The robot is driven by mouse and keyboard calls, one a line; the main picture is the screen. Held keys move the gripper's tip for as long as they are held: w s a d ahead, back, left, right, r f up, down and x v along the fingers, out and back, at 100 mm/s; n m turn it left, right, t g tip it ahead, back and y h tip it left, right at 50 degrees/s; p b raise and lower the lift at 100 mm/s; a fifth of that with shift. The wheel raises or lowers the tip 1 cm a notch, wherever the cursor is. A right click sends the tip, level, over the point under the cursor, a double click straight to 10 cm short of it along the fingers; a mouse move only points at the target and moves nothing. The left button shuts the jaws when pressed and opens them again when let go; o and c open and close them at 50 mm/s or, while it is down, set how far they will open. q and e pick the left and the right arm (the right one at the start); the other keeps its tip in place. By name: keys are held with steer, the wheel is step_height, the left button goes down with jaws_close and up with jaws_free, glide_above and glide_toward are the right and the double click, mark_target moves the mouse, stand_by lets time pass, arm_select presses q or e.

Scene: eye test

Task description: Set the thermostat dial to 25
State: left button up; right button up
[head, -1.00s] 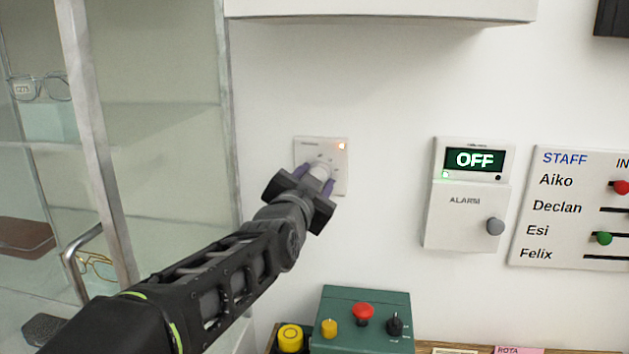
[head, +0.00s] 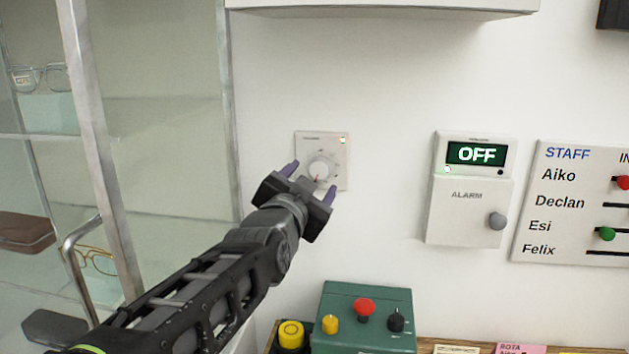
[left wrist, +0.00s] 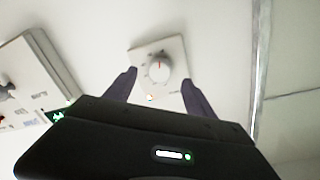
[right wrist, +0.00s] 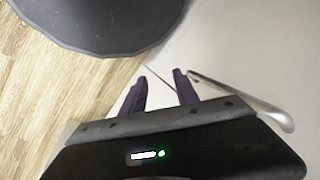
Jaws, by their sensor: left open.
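The thermostat (head: 338,178) is a pale square plate on the white wall with a small orange light at its upper right. Its round white dial (head: 320,167) has a red mark pointing roughly down in the head view; the scale numbers are too small to read. My left gripper (head: 310,181) is open and empty, just in front and to the lower left of the dial, apart from it. In the left wrist view the dial (left wrist: 159,71) shows between the spread fingers. My right gripper (right wrist: 159,76) shows only in its wrist view, fingers apart with nothing between them.
An alarm box (head: 466,215) reading OFF and a staff board (head: 570,188) hang to the right. A green control box (head: 345,335) with knobs stands below. A glass cabinet (head: 150,120) with a metal handle is at left. A white unit (head: 385,8) overhangs above.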

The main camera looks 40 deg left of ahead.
arm_select(q)
steer(key=v, duration=0.3)
steer(key=shift+s+d, duration=0.2)
steer(key=shift+s, duration=0.1)
stand_by(0.3)
